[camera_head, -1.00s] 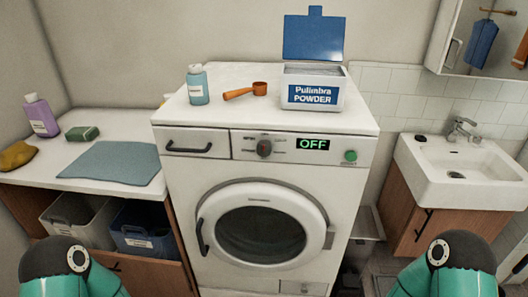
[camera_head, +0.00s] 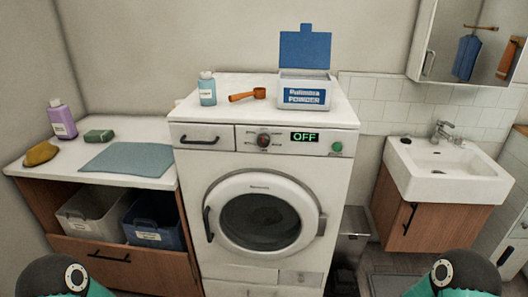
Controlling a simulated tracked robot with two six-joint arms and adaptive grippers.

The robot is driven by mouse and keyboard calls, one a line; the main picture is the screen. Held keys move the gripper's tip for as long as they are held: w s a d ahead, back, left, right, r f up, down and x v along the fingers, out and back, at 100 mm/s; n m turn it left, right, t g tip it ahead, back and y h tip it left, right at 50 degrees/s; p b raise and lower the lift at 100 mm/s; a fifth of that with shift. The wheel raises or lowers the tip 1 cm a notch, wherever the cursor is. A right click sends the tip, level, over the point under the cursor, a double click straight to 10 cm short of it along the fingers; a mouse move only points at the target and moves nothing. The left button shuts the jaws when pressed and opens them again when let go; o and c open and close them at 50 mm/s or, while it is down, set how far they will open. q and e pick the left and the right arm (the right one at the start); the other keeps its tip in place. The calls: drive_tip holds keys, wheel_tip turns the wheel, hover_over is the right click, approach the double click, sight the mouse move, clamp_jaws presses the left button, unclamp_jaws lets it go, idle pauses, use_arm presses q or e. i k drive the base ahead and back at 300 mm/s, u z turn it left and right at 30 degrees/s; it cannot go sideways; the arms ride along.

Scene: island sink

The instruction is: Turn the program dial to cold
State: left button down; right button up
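The program dial (camera_head: 264,140) is a dark round knob on the upper front panel of the white washing machine (camera_head: 190,215). Small labels surround it, too small to read. The green display (camera_head: 305,137) to its right reads OFF. A green round button (camera_head: 337,147) is at the panel's right end. The machine's round door (camera_head: 264,217) is shut. Only teal and black parts of my two arms show at the bottom left and bottom right corners, well apart from the dial. Neither gripper's fingers are in view.
Space before the dial is clear.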

sight(263, 140)
drive_tip(key=u, duration=0.85)
drive_tip(key=i, duration=0.5)
